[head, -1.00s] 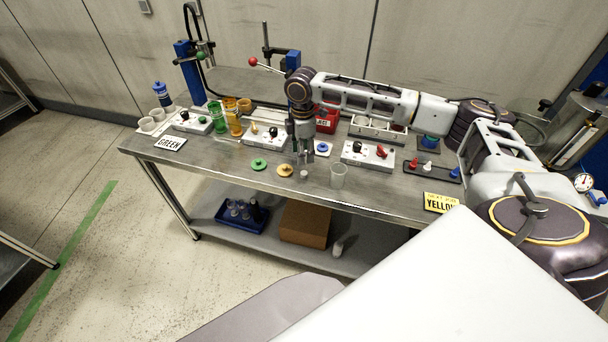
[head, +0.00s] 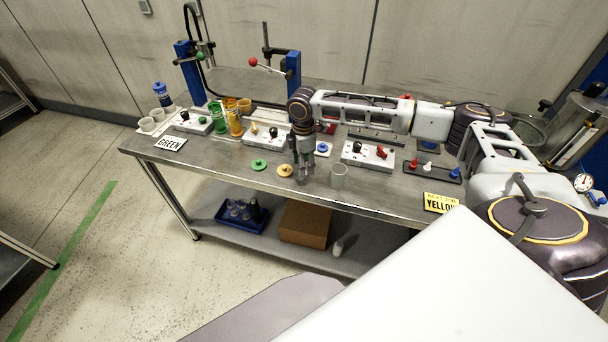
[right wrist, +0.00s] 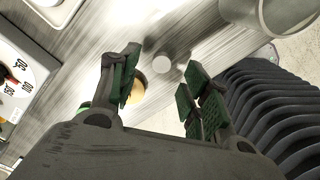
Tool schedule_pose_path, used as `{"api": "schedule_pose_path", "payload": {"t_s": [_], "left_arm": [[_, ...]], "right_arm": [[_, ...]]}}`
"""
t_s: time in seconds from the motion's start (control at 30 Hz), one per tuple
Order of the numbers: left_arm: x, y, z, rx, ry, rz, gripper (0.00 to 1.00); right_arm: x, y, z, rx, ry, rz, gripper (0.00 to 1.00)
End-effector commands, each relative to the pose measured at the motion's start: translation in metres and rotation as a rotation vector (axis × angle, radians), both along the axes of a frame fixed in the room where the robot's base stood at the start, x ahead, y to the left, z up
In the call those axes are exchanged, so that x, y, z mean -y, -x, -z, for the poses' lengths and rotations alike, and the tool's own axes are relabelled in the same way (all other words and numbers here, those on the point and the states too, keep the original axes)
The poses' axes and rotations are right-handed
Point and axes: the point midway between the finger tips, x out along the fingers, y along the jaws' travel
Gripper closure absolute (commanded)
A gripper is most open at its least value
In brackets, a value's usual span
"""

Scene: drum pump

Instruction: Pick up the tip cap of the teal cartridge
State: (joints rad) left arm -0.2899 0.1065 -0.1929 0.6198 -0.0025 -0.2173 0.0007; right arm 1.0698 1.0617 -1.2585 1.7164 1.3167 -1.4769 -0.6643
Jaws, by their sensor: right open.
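A small pale grey cylinder (right wrist: 165,62), which looks like the tip cap, stands on the metal bench in the right wrist view, just beyond the fingertips. My right gripper (right wrist: 160,78) is open and points down at the bench, its green-padded fingers on either side of the line to the cylinder and not touching it. In the head view the right gripper (head: 304,177) is low over the bench's front part and hides the cylinder. I cannot make out a teal cartridge for certain. My left gripper is not in view.
A clear cup (head: 339,176) stands close right of the gripper. An orange disc (head: 285,170) and a green disc (head: 259,165) lie to its left. White switch boxes (head: 368,156) stand behind. Green (head: 217,118) and orange (head: 234,123) cartridges stand further left.

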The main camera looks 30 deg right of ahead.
Motion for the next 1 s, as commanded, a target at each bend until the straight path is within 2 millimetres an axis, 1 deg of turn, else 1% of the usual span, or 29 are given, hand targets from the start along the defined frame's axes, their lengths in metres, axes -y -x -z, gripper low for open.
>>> {"api": "schedule_pose_path", "payload": {"t_s": [0.2,0.33,0.47,0.83,0.87,1.0], "left_arm": [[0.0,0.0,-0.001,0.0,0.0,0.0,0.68],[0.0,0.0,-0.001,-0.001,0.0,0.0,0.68],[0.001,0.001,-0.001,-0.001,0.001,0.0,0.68],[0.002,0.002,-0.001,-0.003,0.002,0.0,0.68],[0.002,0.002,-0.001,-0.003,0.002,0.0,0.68],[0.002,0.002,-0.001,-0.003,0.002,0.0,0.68]], "right_arm": [[0.001,0.002,0.024,-0.001,0.0,0.001,0.53],[0.0,0.002,0.033,0.0,-0.001,0.0,0.53],[0.0,0.003,0.035,0.0,0.0,0.0,0.53],[0.0,0.003,0.035,0.0,0.0,0.0,0.53],[0.0,0.003,0.035,0.0,0.0,0.0,0.54],[0.001,0.003,0.035,0.0,0.0,0.0,0.72]]}}
